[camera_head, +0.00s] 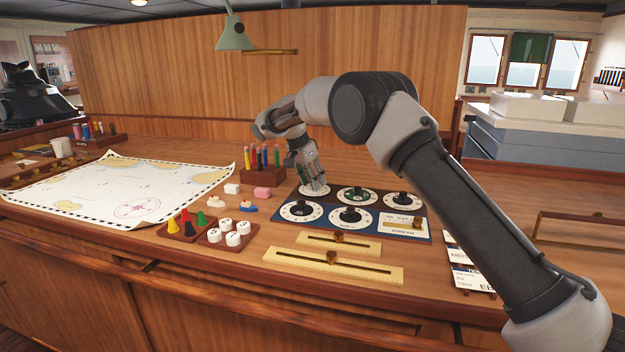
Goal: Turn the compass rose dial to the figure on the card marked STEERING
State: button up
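A dark panel (328,229) on the desk carries several round dials with black knobs. My gripper (315,186) points down over the back left dial (318,193) and hides its knob. Whether its fingers touch or grip the knob cannot be told. To the right are a dial with a green face (368,203) and a back right dial (413,203). In front are two white-faced dials (287,213) and (366,221). Which dial bears the compass rose is too small to tell. White cards (470,279) lie right of the panel, partly behind my arm; no STEERING mark is legible.
Brass slide rules (290,257) lie in front of the panel. A holder with coloured pens (262,177) stands left of my gripper. Small blocks, pegs and white pieces in trays (210,240) sit farther left, beside a chart (110,190). A green lamp (234,36) hangs above.

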jog(key=v, duration=1.2)
